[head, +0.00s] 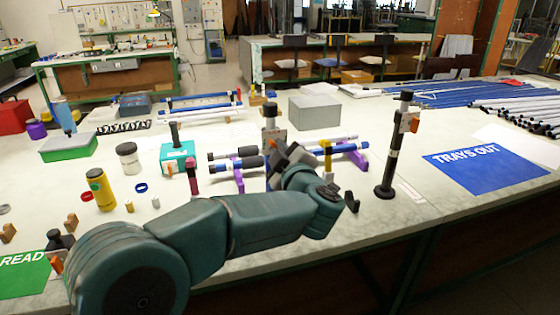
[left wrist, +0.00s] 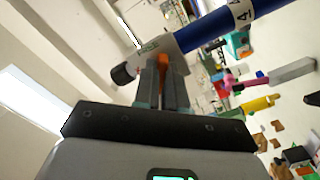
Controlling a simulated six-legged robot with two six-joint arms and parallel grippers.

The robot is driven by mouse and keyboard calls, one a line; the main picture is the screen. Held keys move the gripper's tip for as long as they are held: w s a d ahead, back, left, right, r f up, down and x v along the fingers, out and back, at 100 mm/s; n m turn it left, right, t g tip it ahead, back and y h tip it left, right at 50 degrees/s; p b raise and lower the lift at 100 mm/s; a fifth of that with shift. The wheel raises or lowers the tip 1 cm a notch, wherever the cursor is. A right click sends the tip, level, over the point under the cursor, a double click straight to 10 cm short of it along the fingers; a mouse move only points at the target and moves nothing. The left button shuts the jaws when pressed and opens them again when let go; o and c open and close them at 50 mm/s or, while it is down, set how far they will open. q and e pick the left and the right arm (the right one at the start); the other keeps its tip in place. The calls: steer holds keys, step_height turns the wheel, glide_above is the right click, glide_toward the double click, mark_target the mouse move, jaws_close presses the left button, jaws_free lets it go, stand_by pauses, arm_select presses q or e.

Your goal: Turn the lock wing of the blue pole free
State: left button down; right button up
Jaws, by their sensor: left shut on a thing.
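The blue pole (left wrist: 208,32) runs across the upper part of the left wrist view, with a white numbered label and a grey bracket (left wrist: 178,60) on it. The orange lock wing (left wrist: 163,66) shows between my left fingers. My left gripper (left wrist: 162,92) is shut on this wing. In the head view my left gripper (head: 285,165) is over the purple rests in the table's middle, and its wrist hides part of the poles and the wing. My right gripper is in neither view.
A black upright post (head: 393,150) with an orange wing stands right of my left gripper. A blue "TRAYS OUT" mat (head: 485,172) lies farther right. A yellow bottle (head: 100,188), a teal box (head: 177,157) and a green box (head: 68,147) stand to the left. A grey box (head: 314,112) is behind.

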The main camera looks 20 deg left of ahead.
arm_select(q)
steer(key=shift+n+b, duration=2.8)
steer(key=shift+n, duration=1.4)
steer(key=c, duration=1.2)
jaws_free()
steer(key=v, duration=1.6)
steer(key=shift+s+d+b, duration=0.1)
steer(key=shift+d+b, duration=0.05)
steer(key=shift+b, duration=0.25)
